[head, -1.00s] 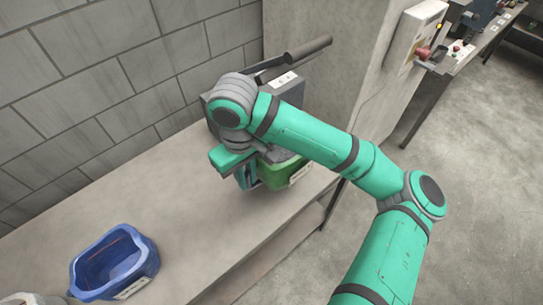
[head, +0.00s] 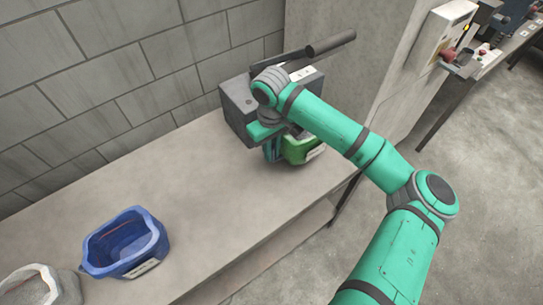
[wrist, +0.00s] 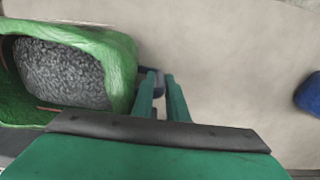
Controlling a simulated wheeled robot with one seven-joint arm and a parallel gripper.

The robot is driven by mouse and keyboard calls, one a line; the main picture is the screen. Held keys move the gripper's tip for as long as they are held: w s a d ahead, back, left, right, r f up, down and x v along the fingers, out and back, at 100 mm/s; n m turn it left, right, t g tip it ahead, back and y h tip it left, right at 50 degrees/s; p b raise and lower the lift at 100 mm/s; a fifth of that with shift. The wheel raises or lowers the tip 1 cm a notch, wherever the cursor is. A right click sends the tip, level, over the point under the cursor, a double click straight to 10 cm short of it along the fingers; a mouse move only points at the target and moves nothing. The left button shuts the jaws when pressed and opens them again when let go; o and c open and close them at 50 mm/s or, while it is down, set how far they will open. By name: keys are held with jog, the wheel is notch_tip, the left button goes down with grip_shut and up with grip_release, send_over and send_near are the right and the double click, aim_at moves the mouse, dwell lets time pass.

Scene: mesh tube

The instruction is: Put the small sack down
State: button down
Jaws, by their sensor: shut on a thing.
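The small sack (head: 305,148) is green with a pale label and stands out under my wrist, in front of the grey machine. In the wrist view the green sack (wrist: 119,62) fills the left side, open at the top and filled with grey grains. My gripper (wrist: 160,82) is at the sack's right side, its two teal fingers close together. A small dark blue bit shows between the fingertips. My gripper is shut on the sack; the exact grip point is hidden. I cannot tell whether the sack's base touches the bench.
A blue sack (head: 150,248) and a pale grey sack (head: 62,290) stand at the bench's lower left. The grey machine (head: 236,108) with a long lever stands behind my gripper. The bench (head: 205,195) is bare between the blue and green sacks. A block wall runs behind.

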jog(key=shift+w+f, duration=0.2)
jog(key=shift+f, duration=1.5)
jog(key=c, duration=1.7)
grip_release()
jog(key=shift+f, duration=0.15)
jog(key=shift+c, duration=0.2)
